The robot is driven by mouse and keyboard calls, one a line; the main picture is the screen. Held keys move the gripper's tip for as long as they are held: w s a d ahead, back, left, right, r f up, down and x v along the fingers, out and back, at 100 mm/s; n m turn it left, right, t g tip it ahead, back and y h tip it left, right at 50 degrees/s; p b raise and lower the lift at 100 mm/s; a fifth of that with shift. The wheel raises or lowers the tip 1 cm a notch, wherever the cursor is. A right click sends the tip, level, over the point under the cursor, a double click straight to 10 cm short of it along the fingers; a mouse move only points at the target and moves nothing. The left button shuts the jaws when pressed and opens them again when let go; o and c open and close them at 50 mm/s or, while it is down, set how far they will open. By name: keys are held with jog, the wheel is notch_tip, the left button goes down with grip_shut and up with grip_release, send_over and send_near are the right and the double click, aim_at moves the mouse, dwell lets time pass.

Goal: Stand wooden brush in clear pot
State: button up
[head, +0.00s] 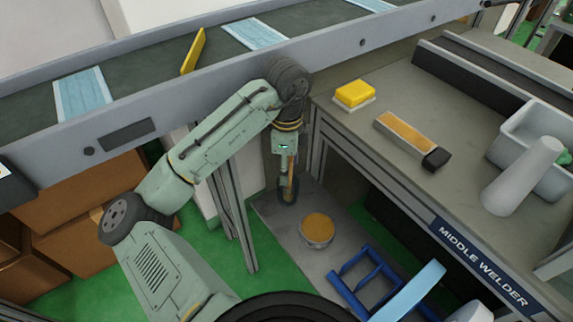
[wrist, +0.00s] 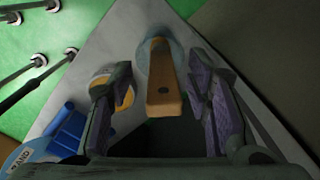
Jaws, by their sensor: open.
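The wooden brush (head: 291,166) stands roughly upright, with its lower end in the clear pot (head: 287,195) on a low grey surface. In the wrist view, the brush's handle (wrist: 163,92) points up towards the camera, with a hole near its end. The bluish rim of the clear pot (wrist: 174,52) shows behind it. My gripper (head: 286,172) points down over the pot. In the wrist view, my gripper's fingers (wrist: 162,112) are open, one on each side of the handle, with gaps visible. The brush's lower end is hard to make out.
A round tin with an orange top (head: 317,229) stands close to the pot. A blue frame (head: 366,280) is nearer. A conveyor (head: 150,85) runs behind my arm.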

notch_tip(320, 180, up, 12)
dwell(0.6)
jog(key=shift+s, duration=0.1)
dwell(0.8)
